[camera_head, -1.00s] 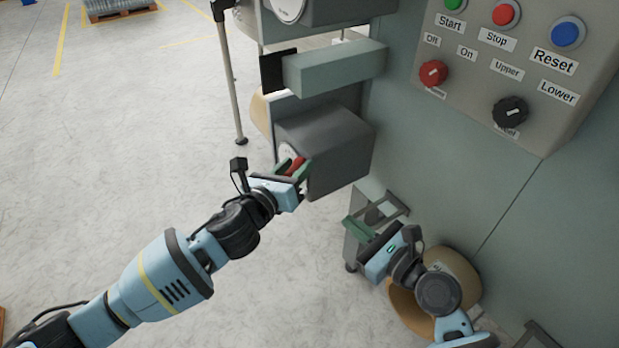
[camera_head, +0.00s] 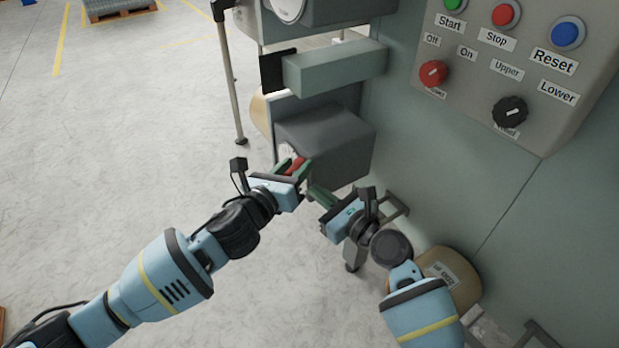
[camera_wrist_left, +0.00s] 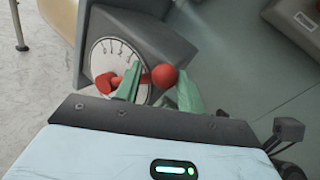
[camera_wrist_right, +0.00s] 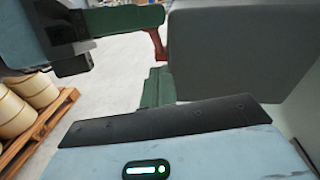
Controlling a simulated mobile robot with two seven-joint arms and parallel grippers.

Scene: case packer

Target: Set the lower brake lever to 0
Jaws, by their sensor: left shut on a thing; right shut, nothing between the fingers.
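The lower brake lever is red with a ball end (camera_wrist_left: 164,76), on a round white dial (camera_wrist_left: 110,57) on the grey lower box (camera_head: 330,138). The lever's other end lies at the left part of the dial; the scale marks are too small to read surely. My right gripper (camera_head: 318,194) is shut and empty, below the box and right of my left gripper. In the right wrist view the lever (camera_wrist_right: 157,44) shows above my right fingers (camera_wrist_right: 158,87).
An upper dial (camera_head: 289,8) sits on another grey housing above a green-grey bar (camera_head: 335,68). The control panel (camera_head: 470,80) with buttons and knobs is at the upper right. Open floor lies left.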

